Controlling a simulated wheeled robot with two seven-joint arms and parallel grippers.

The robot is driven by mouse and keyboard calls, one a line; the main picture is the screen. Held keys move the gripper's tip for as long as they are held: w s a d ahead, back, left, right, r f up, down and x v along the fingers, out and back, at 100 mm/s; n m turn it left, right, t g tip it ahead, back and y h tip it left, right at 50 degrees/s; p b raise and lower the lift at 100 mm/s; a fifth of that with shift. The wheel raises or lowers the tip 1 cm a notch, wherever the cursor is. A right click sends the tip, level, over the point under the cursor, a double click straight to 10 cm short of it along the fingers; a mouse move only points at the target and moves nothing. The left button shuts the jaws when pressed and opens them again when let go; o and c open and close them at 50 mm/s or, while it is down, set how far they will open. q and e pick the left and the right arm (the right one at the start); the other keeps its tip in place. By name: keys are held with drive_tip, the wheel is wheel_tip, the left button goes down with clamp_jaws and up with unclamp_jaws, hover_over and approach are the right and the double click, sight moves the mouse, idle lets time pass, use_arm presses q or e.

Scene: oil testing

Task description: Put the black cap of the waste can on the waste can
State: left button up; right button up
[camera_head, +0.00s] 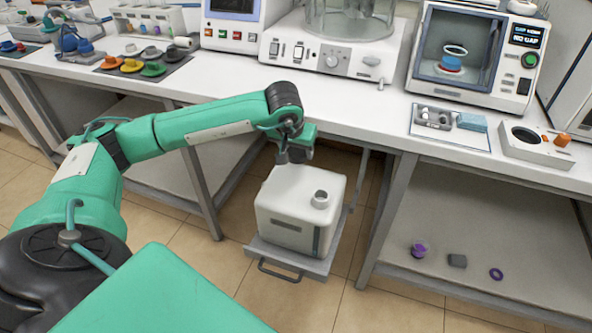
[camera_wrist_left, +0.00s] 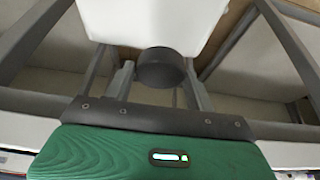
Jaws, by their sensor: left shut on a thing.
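The waste can (camera_head: 292,222) is a white box on a grey pull-out tray (camera_head: 330,262) below the bench. My left gripper (camera_head: 283,158) is over the can's back-left part, pointing down. In the left wrist view my left gripper (camera_wrist_left: 160,80) is shut on the round black cap (camera_wrist_left: 161,68), with a finger on each side. The white can (camera_wrist_left: 155,22) shows beyond the cap. The cap is apart from the neck. My right gripper is not in view.
The white bench top (camera_head: 215,75) lies above and behind the can and carries lab machines. Grey bench legs (camera_head: 385,220) stand near both sides of the can. A purple object (camera_head: 419,249), a grey block (camera_head: 457,261) and a ring (camera_head: 496,274) lie on the lower shelf at right.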

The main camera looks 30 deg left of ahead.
sight(298, 174)
use_arm(q)
drive_tip(key=shift+f, duration=3.45)
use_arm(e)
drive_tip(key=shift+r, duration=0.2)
use_arm(q)
drive_tip(key=shift+f, duration=0.1)
drive_tip(key=o, duration=1)
drive_tip(key=shift+c, duration=0.2)
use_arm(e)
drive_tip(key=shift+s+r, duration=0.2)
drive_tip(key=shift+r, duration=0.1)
use_arm(q)
drive_tip(key=v, duration=1.1)
drive_tip(key=shift+s, duration=0.1)
drive_tip(key=shift+s+r, duration=0.2)
drive_tip(key=shift+r, duration=0.4)
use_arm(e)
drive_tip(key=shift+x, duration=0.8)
use_arm(q)
drive_tip(key=shift+d, duration=0.1)
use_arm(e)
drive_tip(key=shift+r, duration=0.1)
